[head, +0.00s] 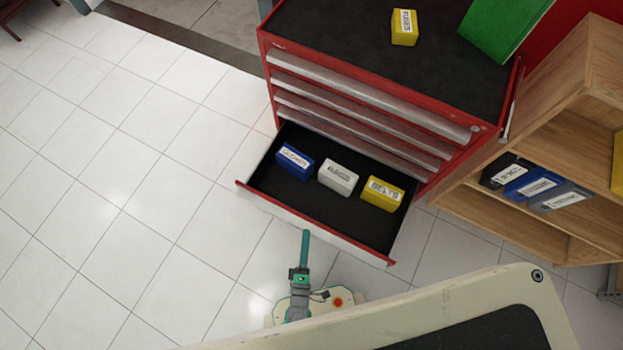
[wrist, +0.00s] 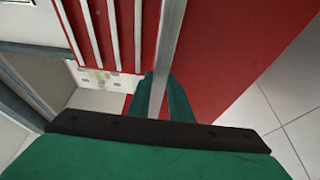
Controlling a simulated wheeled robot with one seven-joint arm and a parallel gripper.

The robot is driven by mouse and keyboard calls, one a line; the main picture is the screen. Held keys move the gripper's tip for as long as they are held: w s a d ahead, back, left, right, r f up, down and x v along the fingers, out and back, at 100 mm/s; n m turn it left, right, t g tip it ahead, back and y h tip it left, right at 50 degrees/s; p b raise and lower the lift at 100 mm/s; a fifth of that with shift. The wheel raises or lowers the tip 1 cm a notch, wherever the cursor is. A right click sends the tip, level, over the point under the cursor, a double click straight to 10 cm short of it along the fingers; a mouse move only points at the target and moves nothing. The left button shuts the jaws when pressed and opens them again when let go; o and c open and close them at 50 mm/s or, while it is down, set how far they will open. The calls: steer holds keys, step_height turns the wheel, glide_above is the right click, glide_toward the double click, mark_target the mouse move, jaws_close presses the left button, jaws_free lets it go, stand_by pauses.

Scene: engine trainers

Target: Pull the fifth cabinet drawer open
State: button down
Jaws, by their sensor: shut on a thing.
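The red cabinet (head: 468,152) stands at upper middle in the head view, with several shut drawers with silver handles above one open drawer. The open low drawer (head: 300,210) is pulled well out; its dark floor and front edge show. My gripper (head: 305,234) is at the outer side of that drawer's front, near its middle. In the wrist view, the green fingers of my gripper (wrist: 165,95) are shut on a silver handle bar (wrist: 172,40) running along a red front.
In the drawer lie a blue box (head: 294,162), a white box (head: 338,178) and a yellow box (head: 383,194). A wooden shelf (head: 560,95) with more boxes stands close at the right. Tiled floor (head: 130,190) is clear at the left.

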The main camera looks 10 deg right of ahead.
steer(key=shift+s+a+f, duration=0.15)
steer(key=shift+s+a, duration=0.7)
steer(key=shift+s+a+f, duration=0.15)
steer(key=shift+s+a, duration=0.65)
steer(key=c, duration=1.7)
jaws_free()
steer(key=shift+w+d+r, duration=0.1)
steer(key=shift+w, duration=0.05)
steer(key=shift+d, duration=0.1)
steer(key=v, duration=1)
steer(key=shift+s, duration=0.35)
